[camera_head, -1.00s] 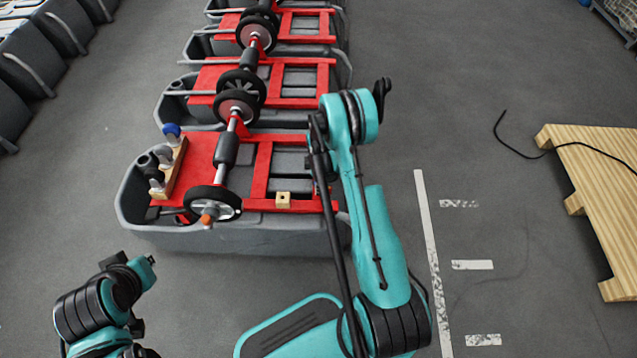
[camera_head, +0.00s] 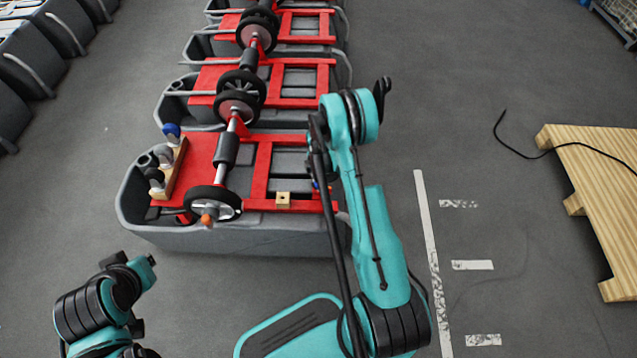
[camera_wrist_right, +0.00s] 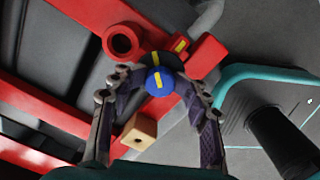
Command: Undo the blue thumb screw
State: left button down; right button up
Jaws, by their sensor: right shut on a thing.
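In the right wrist view, the blue thumb screw (camera_wrist_right: 159,80) is a round blue knob with a yellow stripe, beside the red frame. My right gripper (camera_wrist_right: 158,78) has its fingertips on either side of the knob and is shut on it. In the head view my right arm hides most of this gripper; only a small blue and red patch shows beside the arm. The screw's shaft is hidden. My left arm shows at the lower left of the head view, but I see no left gripper fingers.
A wooden block with a hole (camera_wrist_right: 139,131) sits close to the gripper, on the red frame (camera_head: 258,172) of the nearest grey tank (camera_head: 250,238). A red ring (camera_wrist_right: 122,41) is near the screw. A wooden rack at the tank's left holds another blue knob (camera_head: 171,129). A pallet (camera_head: 590,190) lies right.

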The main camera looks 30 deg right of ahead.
jog(key=n, duration=0.2)
jog(key=shift+f+n, duration=0.1)
jog(key=shift+n, duration=0.2)
jog(key=shift+n, duration=1)
jog(key=n, duration=0.4)
jog(key=shift+s+n, duration=0.1)
jog(key=shift+n, duration=0.3)
jog(key=o, duration=0.6)
jog(key=shift+r+p, duration=1.3)
jog(key=shift+r, duration=1.25)
